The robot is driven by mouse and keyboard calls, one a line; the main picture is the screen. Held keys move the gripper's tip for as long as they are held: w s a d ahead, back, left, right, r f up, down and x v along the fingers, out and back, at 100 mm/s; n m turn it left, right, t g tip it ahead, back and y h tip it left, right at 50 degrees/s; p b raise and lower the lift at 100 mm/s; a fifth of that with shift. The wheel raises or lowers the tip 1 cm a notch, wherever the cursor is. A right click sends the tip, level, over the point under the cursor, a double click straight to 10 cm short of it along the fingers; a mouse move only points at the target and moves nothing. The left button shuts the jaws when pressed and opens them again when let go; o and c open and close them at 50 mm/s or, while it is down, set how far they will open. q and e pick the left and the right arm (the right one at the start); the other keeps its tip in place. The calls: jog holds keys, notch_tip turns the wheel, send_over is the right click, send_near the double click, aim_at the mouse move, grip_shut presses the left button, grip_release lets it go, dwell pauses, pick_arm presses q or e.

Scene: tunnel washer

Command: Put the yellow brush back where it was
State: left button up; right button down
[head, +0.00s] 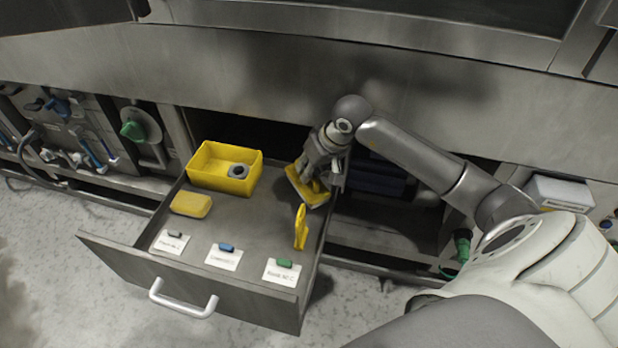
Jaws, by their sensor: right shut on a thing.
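The yellow brush (294,181) is at the back right of the open drawer (262,196), a flat yellow-edged piece partly hidden by my right gripper. My right gripper (314,181) reaches down from above and is shut on it. The brush is tilted, close to the drawer's right wall; I cannot tell whether it touches the drawer floor. My left gripper is not in view.
A yellow bin (207,180) with a grey part (238,171) inside stands at the back left. A yellow block (191,204) lies before it. A thin yellow piece (300,228) stands upright at the right. Three labelled cards (223,260) with small pieces line the front.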

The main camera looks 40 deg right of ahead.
notch_tip(320, 180, down, 3)
jog(key=shift+w+f, duration=0.1)
pick_arm(q)
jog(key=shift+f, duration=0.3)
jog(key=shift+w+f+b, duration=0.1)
jog(key=shift+b, duration=0.2)
pick_arm(e)
jog(key=shift+f, duration=0.2)
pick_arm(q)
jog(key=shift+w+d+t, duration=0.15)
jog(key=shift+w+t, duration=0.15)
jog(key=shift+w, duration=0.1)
pick_arm(e)
jog(key=c, duration=1.5)
grip_release()
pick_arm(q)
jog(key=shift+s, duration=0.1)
pick_arm(e)
jog(key=shift+o, duration=0.2)
jog(key=shift+r, duration=0.1)
jog(key=shift+r, duration=0.15)
pick_arm(q)
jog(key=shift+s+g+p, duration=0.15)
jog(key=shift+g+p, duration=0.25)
jog(key=shift+p, duration=0.5)
pick_arm(e)
jog(key=v, duration=1.2)
